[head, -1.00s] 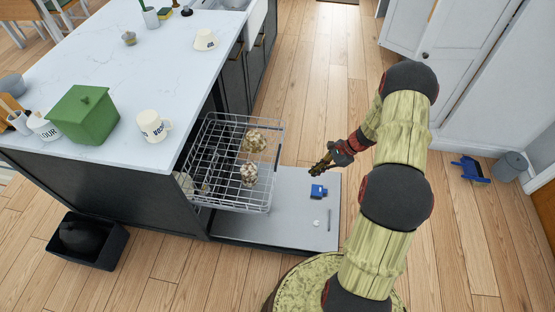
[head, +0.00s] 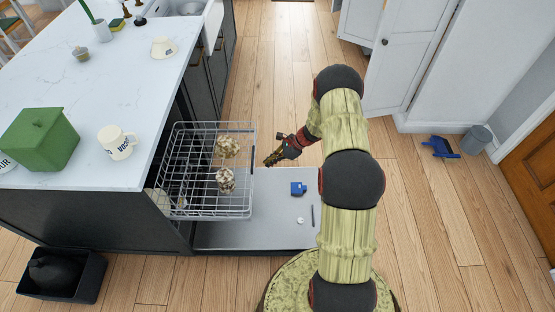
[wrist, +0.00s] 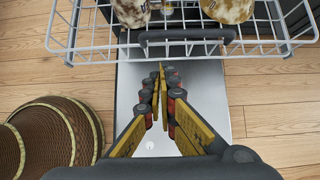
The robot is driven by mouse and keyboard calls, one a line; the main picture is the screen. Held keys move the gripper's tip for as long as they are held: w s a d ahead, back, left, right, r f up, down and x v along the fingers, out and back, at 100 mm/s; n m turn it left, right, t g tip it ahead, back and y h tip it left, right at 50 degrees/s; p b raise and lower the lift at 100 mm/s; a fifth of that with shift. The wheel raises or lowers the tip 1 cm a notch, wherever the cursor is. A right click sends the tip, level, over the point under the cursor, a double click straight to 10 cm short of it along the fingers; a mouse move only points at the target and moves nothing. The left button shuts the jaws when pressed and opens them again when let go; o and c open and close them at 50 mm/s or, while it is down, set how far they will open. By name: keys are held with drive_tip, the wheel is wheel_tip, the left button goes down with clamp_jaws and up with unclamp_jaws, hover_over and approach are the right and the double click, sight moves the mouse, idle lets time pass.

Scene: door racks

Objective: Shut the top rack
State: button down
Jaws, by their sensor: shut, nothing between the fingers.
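The top rack (head: 180,207) is a grey wire basket pulled out of the dishwasher under the counter. Two speckled brown-and-white items (head: 228,147) sit in it. In the wrist view the rack's front rail (wrist: 110,54) and its dark handle (wrist: 188,34) cross the top of the picture. My gripper (head: 268,163) is shut and empty, just to the right of the rack's front edge. In the wrist view its fingertips (wrist: 162,68) point toward the handle, and whether they touch it I cannot tell. The open dishwasher door (head: 270,232) lies flat below the rack.
A blue object (head: 298,188) and small items lie on the open door. A counter (head: 60,100) holds a green box (head: 40,138) and a mug (head: 117,142). A black bin (head: 62,275) stands on the floor at left. Floor to the right is mostly clear.

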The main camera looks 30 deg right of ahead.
drive_tip(key=a, duration=0.1)
drive_tip(key=w+a, duration=0.1)
drive_tip(key=w+a+b, duration=0.1)
drive_tip(key=shift+w+a+f, duration=0.1)
drive_tip(key=shift+f, duration=0.2)
drive_tip(key=shift+a, duration=0.1)
drive_tip(key=w+a, duration=0.8)
drive_tip(key=a, duration=0.4)
drive_tip(key=w+a, duration=0.8)
drive_tip(key=a, duration=0.4)
drive_tip(key=w+a, duration=0.9)
drive_tip(key=a, duration=0.3)
drive_tip(key=shift+a+b, duration=0.35)
drive_tip(key=shift+b, duration=0.05)
